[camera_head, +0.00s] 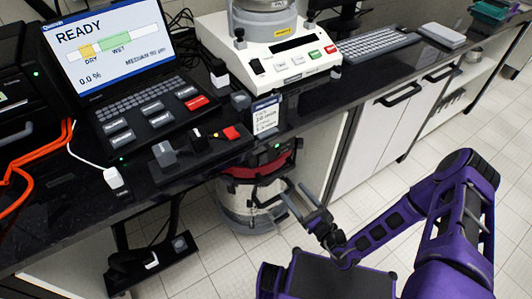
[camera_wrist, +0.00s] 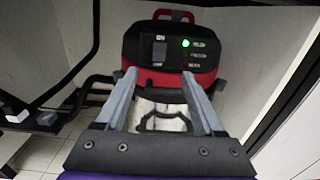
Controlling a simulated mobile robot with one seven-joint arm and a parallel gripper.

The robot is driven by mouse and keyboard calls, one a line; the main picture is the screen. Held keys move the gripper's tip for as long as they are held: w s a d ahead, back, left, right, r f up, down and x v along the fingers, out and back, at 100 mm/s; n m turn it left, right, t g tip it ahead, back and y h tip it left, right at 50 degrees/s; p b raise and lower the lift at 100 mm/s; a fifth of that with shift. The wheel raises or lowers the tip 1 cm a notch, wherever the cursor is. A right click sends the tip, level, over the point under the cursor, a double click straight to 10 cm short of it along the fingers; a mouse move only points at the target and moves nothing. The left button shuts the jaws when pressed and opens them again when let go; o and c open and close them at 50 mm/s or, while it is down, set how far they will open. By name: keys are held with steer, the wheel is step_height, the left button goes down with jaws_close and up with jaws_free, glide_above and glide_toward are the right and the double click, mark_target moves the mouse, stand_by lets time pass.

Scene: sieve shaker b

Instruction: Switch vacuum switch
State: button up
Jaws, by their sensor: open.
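The vacuum (camera_head: 250,205) stands on the floor under the bench, with a pale metal drum and a red and black head. In the wrist view its head (camera_wrist: 200,62) faces me and has a grey rocker switch (camera_wrist: 159,48) on its left side, with small white lettering above and below it. A green light (camera_wrist: 185,43) glows to the right of the switch. My gripper (camera_head: 296,193) is open and empty in front of the vacuum. In the wrist view its two fingers (camera_wrist: 158,76) point at the head, below the switch. I cannot tell whether they touch anything.
The dark bench top (camera_head: 330,82) overhangs the vacuum and holds a white sieve shaker (camera_head: 270,60) and a console screen (camera_head: 110,42) reading READY. A white cabinet (camera_head: 370,135) stands right of the vacuum. A black pedal unit (camera_head: 150,262) is on the left. Tiled floor is clear on the right.

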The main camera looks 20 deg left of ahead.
mark_target(264, 156)
steer(key=x, duration=1.6)
steer(key=shift+a+b, duration=0.1)
steer(key=shift+b, duration=0.3)
jaws_close()
